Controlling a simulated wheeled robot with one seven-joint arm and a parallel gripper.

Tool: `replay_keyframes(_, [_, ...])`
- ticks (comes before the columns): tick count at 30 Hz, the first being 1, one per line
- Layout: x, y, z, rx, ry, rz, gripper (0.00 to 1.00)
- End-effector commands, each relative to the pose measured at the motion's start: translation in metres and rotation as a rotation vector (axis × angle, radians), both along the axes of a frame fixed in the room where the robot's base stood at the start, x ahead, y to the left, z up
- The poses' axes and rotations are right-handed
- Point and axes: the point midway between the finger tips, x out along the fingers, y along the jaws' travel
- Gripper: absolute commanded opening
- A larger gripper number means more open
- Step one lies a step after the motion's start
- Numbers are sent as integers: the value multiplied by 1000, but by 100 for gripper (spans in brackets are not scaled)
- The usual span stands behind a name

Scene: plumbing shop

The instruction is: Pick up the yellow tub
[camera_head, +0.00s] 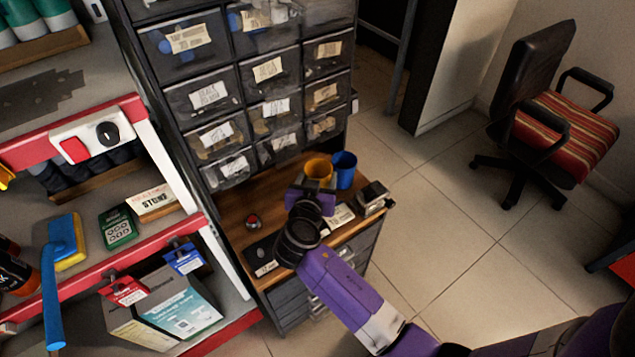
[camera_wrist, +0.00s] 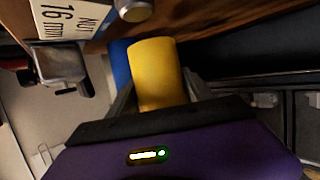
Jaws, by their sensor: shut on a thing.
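The yellow tub (camera_head: 319,170) is at the wooden top of the drawer cabinet in the head view. It also shows in the wrist view (camera_wrist: 158,75), between the two fingers. My gripper (camera_head: 312,187) is shut on the yellow tub; in the wrist view its fingers (camera_wrist: 160,98) lie on either side of the tub. A blue tub (camera_head: 344,171) stands right beside it, partly hidden behind the yellow tub in the wrist view. I cannot tell whether the yellow tub touches the wooden top.
The wooden top (camera_head: 228,207) also carries a small red-and-grey item (camera_head: 252,221), labels and a metal block (camera_head: 373,196). Labelled drawers (camera_head: 270,100) rise behind it. A red-edged shelf (camera_head: 120,262) stands left. Floor at the right is open up to a chair (camera_head: 560,125).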

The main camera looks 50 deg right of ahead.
Motion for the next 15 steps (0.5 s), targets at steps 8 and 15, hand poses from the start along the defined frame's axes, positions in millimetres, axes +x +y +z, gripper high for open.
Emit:
replay_keyframes(8, [0,0,33,-1,-3,0,20])
replay_keyframes(15, [-17,5,37,0,1,0,20])
